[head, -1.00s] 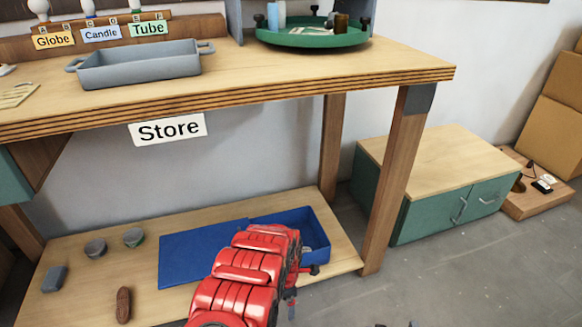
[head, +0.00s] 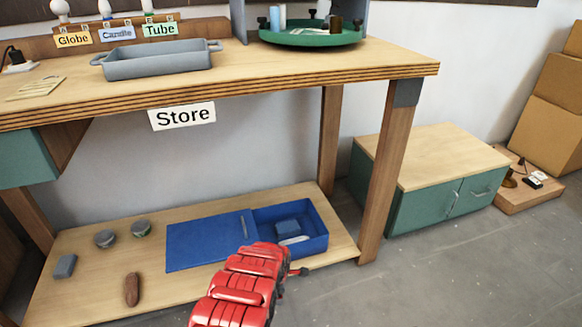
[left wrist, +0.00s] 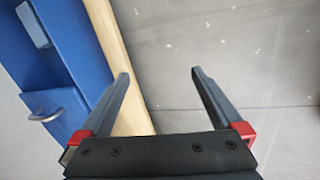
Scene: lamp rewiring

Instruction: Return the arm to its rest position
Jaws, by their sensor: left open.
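My left arm (head: 240,290) reaches in red from the bottom of the head view, in front of the lower shelf. Its dark left gripper (head: 298,271) shows only in small part there, by the shelf's front edge. In the left wrist view the left gripper (left wrist: 160,73) is open, with nothing between its fingers. Below it are the pale shelf edge (left wrist: 112,40) and grey floor. My right gripper is not in view.
A blue box (head: 322,228) on the shelf holds a blue block (head: 287,227) and a pale piece. A blue panel (head: 195,250) lies beside it. The table (head: 300,78) overhangs the shelf, with a leg (head: 385,185) at right. Floor is clear in front.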

